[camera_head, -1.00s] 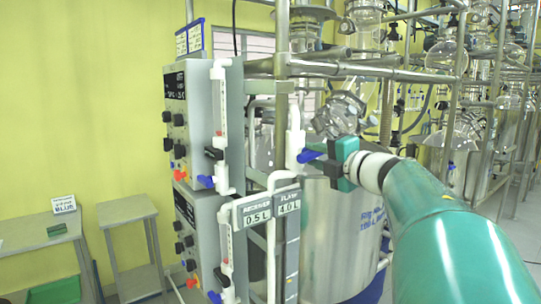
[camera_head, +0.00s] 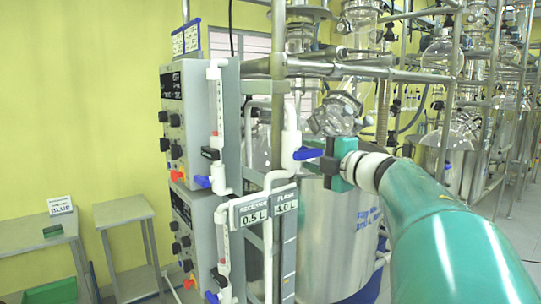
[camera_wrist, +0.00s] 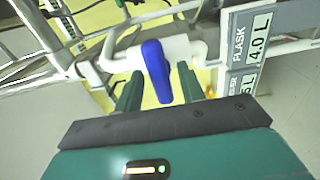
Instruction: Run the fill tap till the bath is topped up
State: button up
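The tap with a blue lever (camera_head: 307,154) sits on a white vertical pipe (camera_head: 291,140) in front of the steel bath (camera_head: 335,230). In the wrist view the blue lever (camera_wrist: 156,70) stands out from a white pipe (camera_wrist: 185,47). My gripper (camera_head: 325,160) is just right of the lever in the head view. In the wrist view my gripper (camera_wrist: 160,80) is open, with a green finger on each side of the lever's near end. Gaps show on both sides, so it is not clamped. The water level in the bath is hidden.
Signs reading receiver 0.5 L (camera_head: 253,214) and flask 4.0 L (camera_head: 286,201) hang below the tap. Grey control boxes (camera_head: 190,130) with other blue-lever valves (camera_head: 203,181) stand left. Glassware (camera_head: 340,113) and steel rails (camera_head: 365,70) are close behind. A card reading BLUE (camera_head: 60,205) stands on a left table.

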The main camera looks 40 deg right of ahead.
jog(key=s, duration=1.3)
jog(key=shift+s+d, duration=0.2)
jog(key=shift+s, duration=0.15)
